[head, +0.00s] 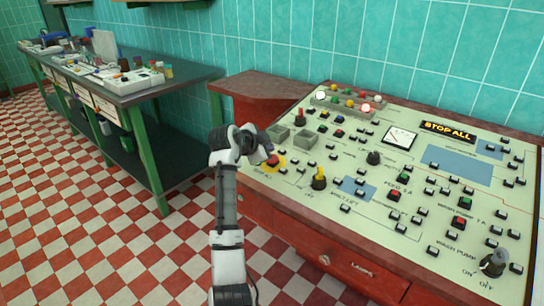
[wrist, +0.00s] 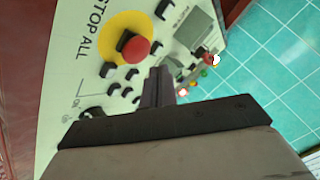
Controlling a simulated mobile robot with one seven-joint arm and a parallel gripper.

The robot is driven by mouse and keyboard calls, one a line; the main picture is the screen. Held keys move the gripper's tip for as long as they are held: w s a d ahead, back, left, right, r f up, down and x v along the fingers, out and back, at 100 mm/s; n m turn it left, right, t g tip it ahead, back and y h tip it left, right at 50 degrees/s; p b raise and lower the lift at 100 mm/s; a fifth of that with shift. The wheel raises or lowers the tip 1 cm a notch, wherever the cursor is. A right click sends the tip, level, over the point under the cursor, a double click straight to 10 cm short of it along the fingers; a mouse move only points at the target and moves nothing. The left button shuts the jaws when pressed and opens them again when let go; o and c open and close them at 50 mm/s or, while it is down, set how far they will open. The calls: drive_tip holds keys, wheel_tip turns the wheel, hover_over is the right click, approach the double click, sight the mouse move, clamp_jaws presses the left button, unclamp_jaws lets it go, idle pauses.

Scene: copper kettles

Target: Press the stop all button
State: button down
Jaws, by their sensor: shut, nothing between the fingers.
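The stop all button is a red mushroom knob on a yellow disc, with "STOP ALL" printed beside it on the cream panel. In the wrist view the red knob (wrist: 134,49) and yellow disc (wrist: 115,24) show clearly, just up and left of my fingertips. In the head view the yellow disc (head: 278,168) shows at the panel's left edge, partly covered by my gripper (head: 267,154). My gripper is shut and empty; its dark fingers (wrist: 159,76) show in the wrist view. I cannot tell whether they touch the knob.
Two grey boxes (head: 304,139) stand out near my gripper. A green bench (head: 150,95) stands left; checkered floor lies between.

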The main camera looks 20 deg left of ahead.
drive_tip(key=shift+s+a+r+p, duration=0.15)
drive_tip(key=shift+r+p, duration=0.35)
drive_tip(key=shift+r, duration=0.5)
drive_tip(key=shift+s+r+p, duration=0.25)
drive_tip(key=shift+r+p, duration=0.2)
drive_tip(key=shift+r, duration=0.5)
